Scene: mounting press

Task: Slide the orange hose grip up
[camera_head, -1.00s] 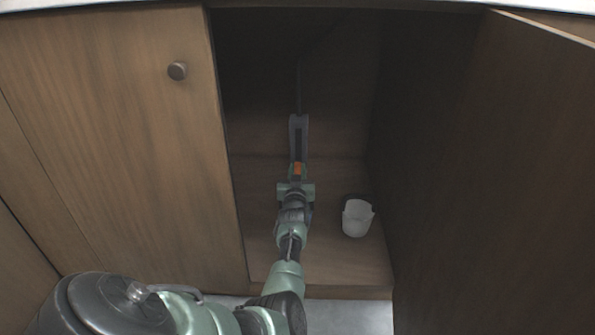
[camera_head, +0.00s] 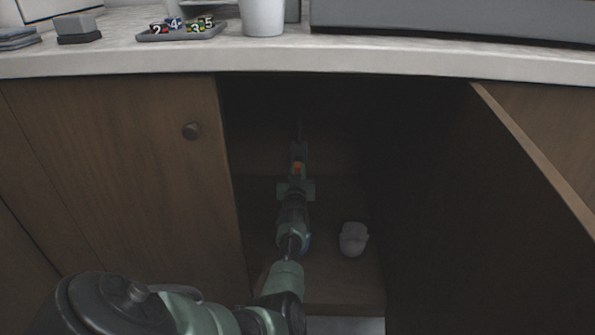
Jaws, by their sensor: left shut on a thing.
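The orange hose grip (camera_head: 297,168) shows as a small orange patch inside the dark open cabinet, on a thin dark hose or rail that runs up the cabinet's back. My left gripper (camera_head: 297,181) reaches into the cabinet and is shut on the grip; its fingers are small and dim here. The upper part of the hose is lost in shadow. My right gripper is not in view.
A white cup (camera_head: 353,239) stands on the cabinet floor, right of my arm. The left cabinet door (camera_head: 120,180) is shut; the right door (camera_head: 500,220) stands open. The countertop (camera_head: 200,60) above holds a tray (camera_head: 182,34) and a white cup (camera_head: 263,16).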

